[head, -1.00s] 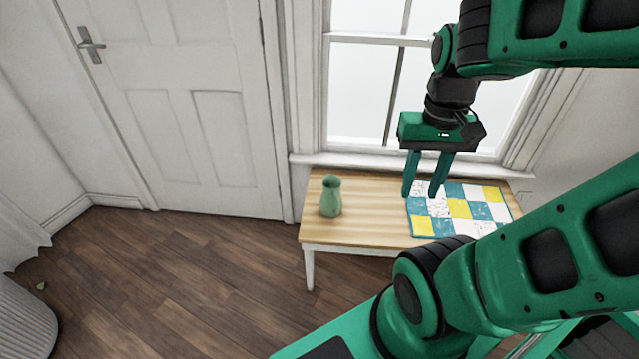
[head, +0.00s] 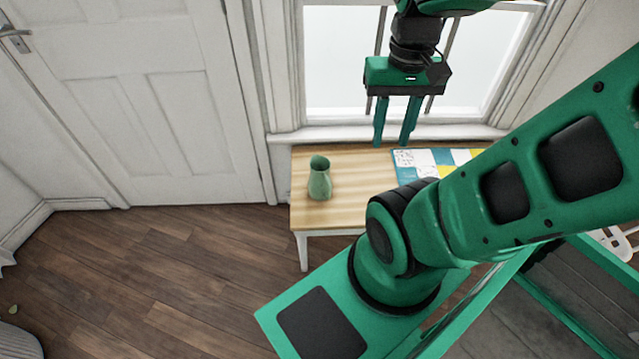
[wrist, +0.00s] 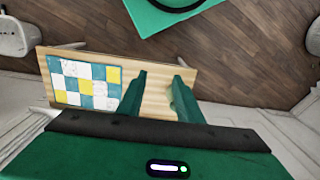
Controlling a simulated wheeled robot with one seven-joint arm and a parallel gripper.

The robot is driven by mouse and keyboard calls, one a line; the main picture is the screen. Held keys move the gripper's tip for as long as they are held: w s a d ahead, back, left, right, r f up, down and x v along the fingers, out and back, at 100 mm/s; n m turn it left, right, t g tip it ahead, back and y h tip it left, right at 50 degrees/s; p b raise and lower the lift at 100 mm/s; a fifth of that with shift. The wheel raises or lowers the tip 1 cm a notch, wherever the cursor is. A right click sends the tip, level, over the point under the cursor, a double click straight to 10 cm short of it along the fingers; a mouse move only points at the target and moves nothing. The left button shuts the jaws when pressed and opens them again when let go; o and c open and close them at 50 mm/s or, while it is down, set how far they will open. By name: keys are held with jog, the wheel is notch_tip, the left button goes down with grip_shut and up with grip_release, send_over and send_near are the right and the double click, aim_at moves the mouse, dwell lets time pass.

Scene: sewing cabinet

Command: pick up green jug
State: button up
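The green jug (head: 319,182) stands upright on the left part of a wooden table (head: 352,212) in the head view. My gripper (head: 392,143) is in the air, to the right of the jug and higher in the picture, apart from it. Its two fingers are spread with nothing between them. In the wrist view the open fingers (wrist: 160,78) hang over the table. I cannot make out the jug clearly there; the right finger may cover it.
A patchwork cloth (head: 405,171) lies on the table right of the jug, partly hidden by my arm; it also shows in the wrist view (wrist: 85,84). A window (head: 340,60) is behind the table. Bare floor (head: 190,270) lies left of it.

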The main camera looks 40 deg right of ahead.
jog(key=w+d+f+m+g+y, duration=0.1)
jog(key=w+d+f+m+g, duration=0.1)
jog(key=w+d+f+m, duration=0.25)
jog(key=m+t+y, duration=0.8)
jog(key=m+y, duration=0.3)
jog(key=m, duration=0.1)
send_near(320, 182)
jog(key=s+a, duration=0.2)
jog(key=s, duration=0.1)
jog(key=shift+s+x, duration=0.15)
jog(key=shift+x, duration=2.65)
jog(key=shift+s+x, duration=0.1)
jog(key=shift+x, duration=2.65)
jog(key=shift+f, duration=0.1)
grip_shut()
